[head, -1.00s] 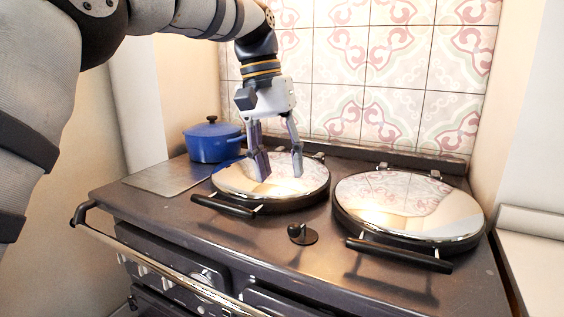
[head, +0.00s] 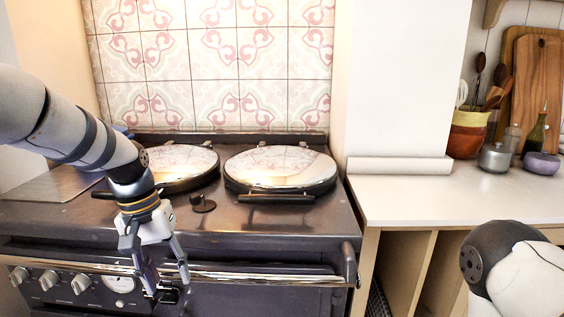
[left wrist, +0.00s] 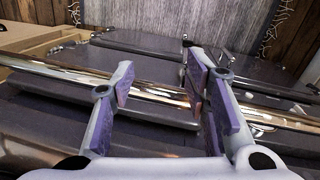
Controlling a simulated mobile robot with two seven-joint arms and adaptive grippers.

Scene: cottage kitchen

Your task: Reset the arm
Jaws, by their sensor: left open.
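My left gripper (head: 167,283) hangs in front of the stove (head: 262,222), pointing down near its front rail, with its fingers apart and nothing between them. In the left wrist view the open fingers (left wrist: 165,108) show with the shiny rail (left wrist: 150,92) and the dark stove front behind them. My right arm shows only in part at the bottom right of the head view; its gripper is out of view.
Two round hotplate lids, the left one (head: 180,165) partly behind my arm and the right one (head: 280,167), are shut. A white counter (head: 450,197) at right holds a utensil pot (head: 466,133), a grey jar (head: 494,157) and a purple bowl (head: 541,163).

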